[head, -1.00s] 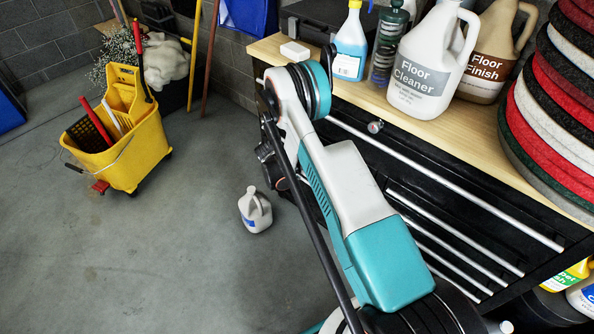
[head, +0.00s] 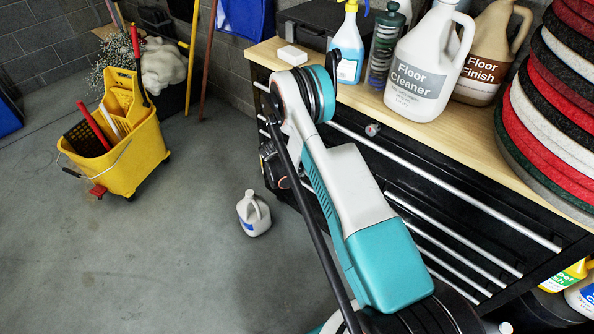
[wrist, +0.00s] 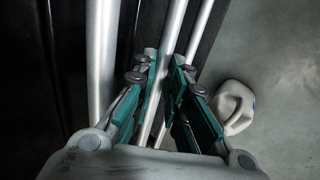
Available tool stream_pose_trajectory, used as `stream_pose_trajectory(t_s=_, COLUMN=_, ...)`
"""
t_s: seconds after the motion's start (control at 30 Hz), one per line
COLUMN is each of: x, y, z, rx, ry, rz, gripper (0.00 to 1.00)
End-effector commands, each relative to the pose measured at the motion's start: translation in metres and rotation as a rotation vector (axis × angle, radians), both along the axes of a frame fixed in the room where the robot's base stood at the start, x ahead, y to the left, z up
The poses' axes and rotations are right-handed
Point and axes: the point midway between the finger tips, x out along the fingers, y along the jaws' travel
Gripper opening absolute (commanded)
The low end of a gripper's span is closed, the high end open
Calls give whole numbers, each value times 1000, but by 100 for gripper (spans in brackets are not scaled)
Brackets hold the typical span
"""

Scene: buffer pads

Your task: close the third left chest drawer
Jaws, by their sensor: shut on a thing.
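The black chest (head: 480,215) with a wooden top has long silver bar handles on its front, in the head view. The handles of its left drawers show only in part left of my arm, and my arm hides most of these drawers. In the wrist view, my gripper (wrist: 164,72) has its teal fingers on either side of a silver handle bar (wrist: 172,40) and is shut on it. Another bar (wrist: 198,40) runs close on the right, and a thicker one (wrist: 101,60) stands to the left. How far the held drawer stands out cannot be told.
A white jug (head: 254,214) stands on the floor left of my arm; it also shows in the wrist view (wrist: 232,105). A yellow mop bucket (head: 125,165) stands farther left. Bottles and stacked pads (head: 545,110) cover the chest top. The floor between is clear.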

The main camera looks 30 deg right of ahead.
Motion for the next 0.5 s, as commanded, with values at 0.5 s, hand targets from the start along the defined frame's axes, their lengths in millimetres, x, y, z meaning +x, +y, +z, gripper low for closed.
stream_pose_trajectory(t_s=0.5, x=1, y=-1, z=2, rx=-6, ry=-4, rz=0, gripper=34)
